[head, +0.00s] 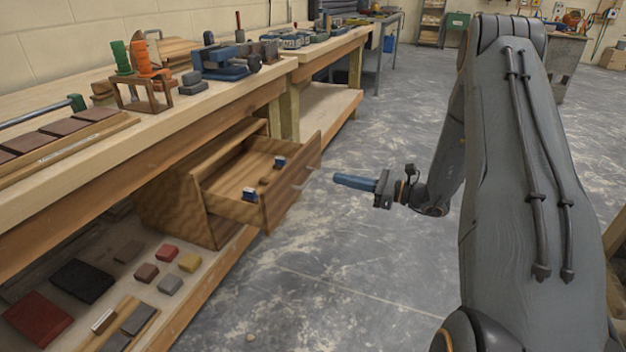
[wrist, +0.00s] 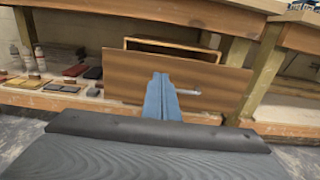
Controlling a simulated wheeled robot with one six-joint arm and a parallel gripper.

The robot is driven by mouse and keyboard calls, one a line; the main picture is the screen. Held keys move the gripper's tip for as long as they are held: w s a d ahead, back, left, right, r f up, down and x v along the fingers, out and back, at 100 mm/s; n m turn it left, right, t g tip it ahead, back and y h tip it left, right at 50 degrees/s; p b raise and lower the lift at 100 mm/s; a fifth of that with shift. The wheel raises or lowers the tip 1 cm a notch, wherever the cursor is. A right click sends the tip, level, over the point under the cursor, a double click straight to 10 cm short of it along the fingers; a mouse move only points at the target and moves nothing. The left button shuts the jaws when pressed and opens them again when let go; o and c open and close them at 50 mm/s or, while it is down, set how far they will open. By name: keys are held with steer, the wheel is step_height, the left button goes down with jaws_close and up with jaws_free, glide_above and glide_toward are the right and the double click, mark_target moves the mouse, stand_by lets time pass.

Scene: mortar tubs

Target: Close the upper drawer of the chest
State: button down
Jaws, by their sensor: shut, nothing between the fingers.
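The wooden chest (head: 168,205) stands on the low shelf under the workbench. Its upper drawer (head: 292,187) is pulled well out, and a few small blue and white items and a brown one lie inside. In the wrist view the drawer front (wrist: 215,82) faces me, with a metal bar handle (wrist: 188,92) on it. My gripper (head: 338,179) is shut and empty, with blue fingers pointing at the drawer front. In the head view it is to the right of the front, with a gap between. In the wrist view the fingers (wrist: 161,82) overlap the front just left of the handle.
The workbench (head: 150,130) above the chest holds a vise (head: 222,66), an orange and green tool rack (head: 145,85) and other tools. Colored blocks (head: 168,250) lie on the low shelf in front of the chest. The concrete floor (head: 330,260) around my gripper is clear.

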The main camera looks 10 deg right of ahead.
mark_target(290, 168)
steer(key=b+x, duration=0.1)
steer(key=x, duration=1.2)
steer(key=shift+w+a+b, duration=0.2)
steer(key=shift+a+b, duration=0.1)
steer(key=shift+b, duration=0.1)
